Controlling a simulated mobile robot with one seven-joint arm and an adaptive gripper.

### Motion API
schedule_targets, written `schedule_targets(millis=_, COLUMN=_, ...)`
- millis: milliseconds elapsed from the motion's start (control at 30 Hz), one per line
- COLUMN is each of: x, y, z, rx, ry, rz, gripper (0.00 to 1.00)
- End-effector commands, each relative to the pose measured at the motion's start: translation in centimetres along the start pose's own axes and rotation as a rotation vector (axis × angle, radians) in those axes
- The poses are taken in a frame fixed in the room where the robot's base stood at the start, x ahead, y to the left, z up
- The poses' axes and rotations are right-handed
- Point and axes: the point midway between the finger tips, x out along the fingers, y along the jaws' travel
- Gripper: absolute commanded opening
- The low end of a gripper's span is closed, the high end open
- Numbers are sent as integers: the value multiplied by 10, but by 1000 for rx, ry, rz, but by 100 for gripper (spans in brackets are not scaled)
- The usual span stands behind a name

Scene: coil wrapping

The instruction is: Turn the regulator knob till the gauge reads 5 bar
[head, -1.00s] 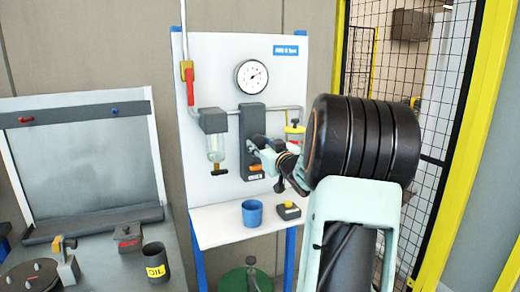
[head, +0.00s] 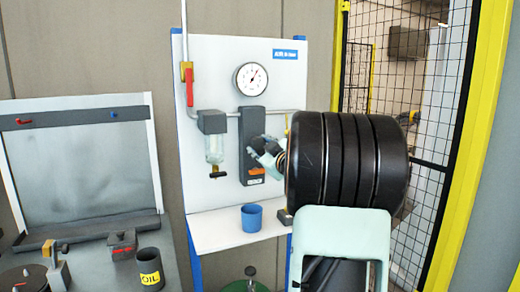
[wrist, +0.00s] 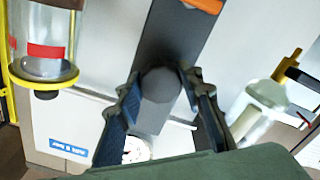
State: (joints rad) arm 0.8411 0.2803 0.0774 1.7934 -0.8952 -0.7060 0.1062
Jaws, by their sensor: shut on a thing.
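The round white pressure gauge (head: 251,79) is on the upper panel; its needle points to the upper right, and its numbers are too small to read. Below it is the dark regulator body (head: 252,165) with an orange label. In the wrist view the round dark regulator knob (wrist: 160,85) sits between the fingers of my gripper (wrist: 165,88), which is shut on it. In the head view my gripper (head: 262,148) reaches the regulator from the right, partly hidden by my arm. The gauge is upside down and partly covered in the wrist view (wrist: 136,152).
A filter with a clear bowl (head: 214,148) hangs left of the regulator, beside a red-handled valve (head: 189,86). A blue cup (head: 251,217) stands on the white shelf (head: 222,233). A mesh fence (head: 440,130) is at right.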

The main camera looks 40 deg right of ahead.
Motion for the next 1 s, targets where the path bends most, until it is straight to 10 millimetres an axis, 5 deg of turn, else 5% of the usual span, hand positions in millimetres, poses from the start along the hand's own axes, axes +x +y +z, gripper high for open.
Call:
schedule_targets(millis=267, x=0, y=0, z=0, rx=0, ry=-1, rz=0, gripper=10)
schedule_targets(millis=300, x=0, y=0, z=0, rx=0, ry=-1, rz=0, gripper=36)
schedule_targets(millis=433, x=0, y=0, z=0, rx=0, ry=-1, rz=0, gripper=51)
schedule_targets(millis=767, x=-2, y=0, z=0, rx=0, ry=-1, rz=0, gripper=52)
schedule_targets(millis=1000, x=-35, y=1, z=0, rx=-2, ry=-2, rz=1, gripper=52)
